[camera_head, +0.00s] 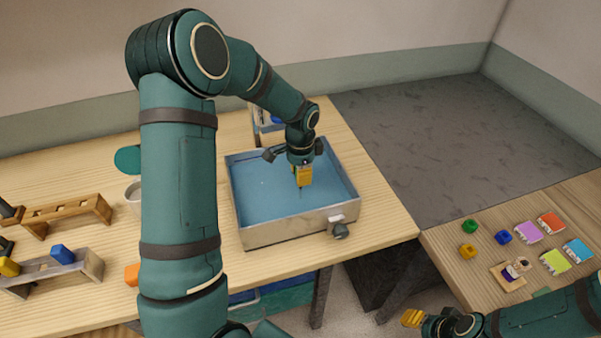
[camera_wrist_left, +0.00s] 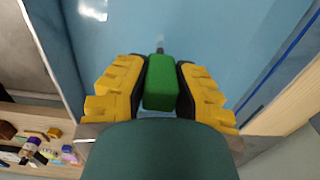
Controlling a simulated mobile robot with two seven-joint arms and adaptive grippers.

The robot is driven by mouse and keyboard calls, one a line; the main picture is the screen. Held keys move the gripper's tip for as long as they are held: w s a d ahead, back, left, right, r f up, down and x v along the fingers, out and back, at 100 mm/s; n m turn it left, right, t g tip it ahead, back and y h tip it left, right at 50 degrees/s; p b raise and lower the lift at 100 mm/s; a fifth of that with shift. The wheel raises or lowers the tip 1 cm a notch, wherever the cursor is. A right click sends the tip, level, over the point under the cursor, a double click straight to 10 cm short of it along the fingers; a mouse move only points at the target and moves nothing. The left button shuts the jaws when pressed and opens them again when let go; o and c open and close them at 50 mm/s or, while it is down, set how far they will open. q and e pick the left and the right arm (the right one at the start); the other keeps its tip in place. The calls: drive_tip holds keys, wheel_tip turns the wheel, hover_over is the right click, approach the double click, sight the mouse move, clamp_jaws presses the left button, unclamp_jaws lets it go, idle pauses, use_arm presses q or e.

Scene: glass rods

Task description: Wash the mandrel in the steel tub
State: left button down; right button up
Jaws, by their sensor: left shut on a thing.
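The steel tub (camera_head: 285,233) stands on the wooden bench and holds blue water (camera_head: 262,200). My left gripper (camera_head: 303,176) points down over the inside of the tub. In the left wrist view, my left gripper (camera_wrist_left: 160,88) is shut on the green handle of the mandrel (camera_wrist_left: 160,82). A thin dark rod runs from the handle toward the water. The rod's tip is hard to make out, so I cannot tell how deep it is. My right gripper (camera_head: 412,318) is at the bottom right, away from the tub; its finger opening is unclear.
A tap-like fitting (camera_head: 338,228) sticks out of the tub's front wall. Wooden racks (camera_head: 65,212) with coloured-handled things stand at the left. A white cup (camera_head: 133,193) stands partly behind my left arm. The right table holds several coloured blocks (camera_head: 527,231).

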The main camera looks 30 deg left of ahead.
use_arm(q)
drive_tip(key=shift+s+a, duration=1.65)
drive_tip(key=shift+s, duration=0.25)
drive_tip(key=shift+w+d, duration=1.7)
drive_tip(key=shift+w, duration=0.25)
wheel_tip(320, 180, up, 11)
drive_tip(key=p, duration=0.8)
idle(0.4)
drive_tip(key=shift+r, duration=0.1)
wheel_tip(320, 180, up, 5)
drive_tip(key=shift+f+p, duration=0.1)
drive_tip(key=shift+p, duration=0.5)
